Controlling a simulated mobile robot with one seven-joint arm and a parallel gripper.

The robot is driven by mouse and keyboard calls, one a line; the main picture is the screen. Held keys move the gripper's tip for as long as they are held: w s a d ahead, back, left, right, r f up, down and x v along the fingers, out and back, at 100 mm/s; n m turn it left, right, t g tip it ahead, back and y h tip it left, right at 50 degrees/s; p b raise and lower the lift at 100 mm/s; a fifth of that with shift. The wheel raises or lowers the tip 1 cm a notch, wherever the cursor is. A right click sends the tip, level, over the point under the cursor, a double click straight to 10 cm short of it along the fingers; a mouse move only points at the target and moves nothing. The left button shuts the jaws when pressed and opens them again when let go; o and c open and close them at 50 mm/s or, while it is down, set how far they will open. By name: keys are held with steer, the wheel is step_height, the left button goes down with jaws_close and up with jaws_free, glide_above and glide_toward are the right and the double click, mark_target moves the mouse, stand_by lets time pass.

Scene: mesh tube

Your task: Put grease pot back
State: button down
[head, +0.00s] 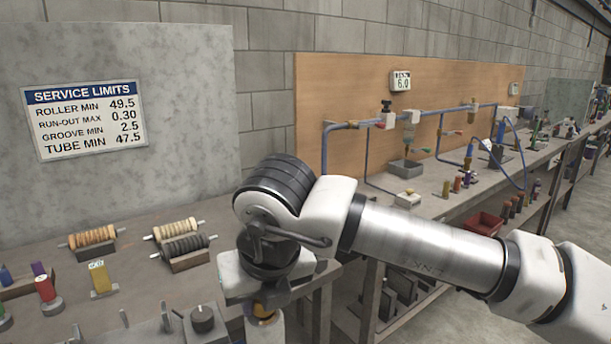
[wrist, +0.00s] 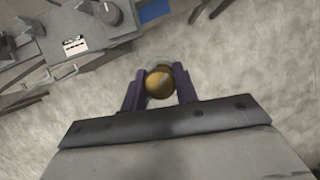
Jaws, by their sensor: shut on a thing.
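My gripper (wrist: 158,92) is shut on the grease pot (wrist: 159,82), whose round brass-coloured top shows between the two dark fingers in the wrist view. In the head view the pot's brass-coloured part (head: 263,309) shows just below my gripper, at the bottom edge of the picture. The rest of the pot is hidden by the gripper or cut off. In the wrist view, concrete floor lies behind the pot, and the bench edge is at the upper left, apart from it. I cannot tell which place on the bench belongs to the pot.
The near bench (head: 140,262) holds grooved rollers on stands (head: 92,237), a yellow block (head: 99,278), coloured pots at left and a dark round knob (head: 203,320). A limits sign (head: 85,119) hangs behind. A farther bench with blue piping and a red bin (head: 484,223) stands right.

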steer(key=w+f+n+g+y, duration=0.1)
steer(key=w+f+n+g, duration=0.1)
steer(key=w+f+n, duration=0.35)
steer(key=w+f+n+g+y, duration=0.1)
steer(key=w+f+n+g, duration=0.15)
steer(key=f+n, duration=0.55)
steer(key=w+f+n+g, duration=0.1)
steer(key=w+f+n, duration=0.3)
steer(key=f, duration=0.6)
steer(key=s+d+f+n+g+h, duration=0.1)
steer(key=f+n, duration=0.3)
steer(key=f, duration=0.7)
steer(key=s+d+f+n+g+h, duration=0.1)
steer(key=f+n, duration=0.4)
steer(key=f, duration=0.6)
steer(key=s+d+f+n+g+h, duration=0.1)
steer(key=d+f+n, duration=0.3)
steer(key=f, duration=0.8)
steer(key=shift+s+h, duration=0.4)
steer(key=shift+s, duration=0.3)
steer(key=shift+n, duration=0.25)
steer(key=shift+r, duration=0.1)
steer(key=shift+s+d, duration=0.1)
